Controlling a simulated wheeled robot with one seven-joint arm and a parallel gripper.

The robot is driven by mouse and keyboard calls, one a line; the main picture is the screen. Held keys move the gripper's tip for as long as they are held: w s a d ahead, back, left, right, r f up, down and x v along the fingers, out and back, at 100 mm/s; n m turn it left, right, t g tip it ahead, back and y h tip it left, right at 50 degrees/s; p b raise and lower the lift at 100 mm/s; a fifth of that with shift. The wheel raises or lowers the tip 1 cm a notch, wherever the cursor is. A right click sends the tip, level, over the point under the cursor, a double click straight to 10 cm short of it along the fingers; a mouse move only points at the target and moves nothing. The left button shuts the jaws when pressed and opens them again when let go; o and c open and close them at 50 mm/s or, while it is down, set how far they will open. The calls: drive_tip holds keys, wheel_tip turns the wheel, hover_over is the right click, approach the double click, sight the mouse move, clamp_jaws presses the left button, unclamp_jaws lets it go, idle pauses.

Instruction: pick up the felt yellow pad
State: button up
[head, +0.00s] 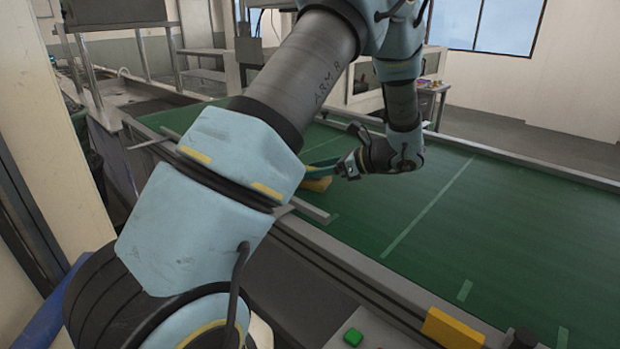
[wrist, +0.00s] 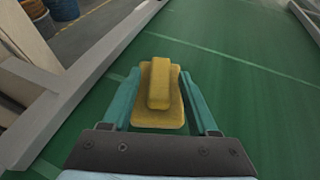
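The yellow pad (wrist: 138,118) lies below and between my fingers in the wrist view, with a narrower raised yellow block along its middle. In the head view only part of the yellow pad (head: 318,184) shows, low by the belt's near rail, partly behind my arm. My gripper (wrist: 159,72) has its two teal fingers apart, one on each side of the pad. Narrow gaps show beside the pad; contact at the fingertips is hard to judge. In the head view my gripper (head: 325,164) reaches left over the pad.
The green belt (head: 480,230) with pale cross lines is broad and clear to the right. Grey metal rails (head: 370,275) edge it. A yellow block (head: 452,328) and a green button (head: 353,337) sit at the near edge. A blue barrel (wrist: 63,9) stands beyond the left rail.

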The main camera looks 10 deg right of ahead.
clamp_jaws()
idle(0.5)
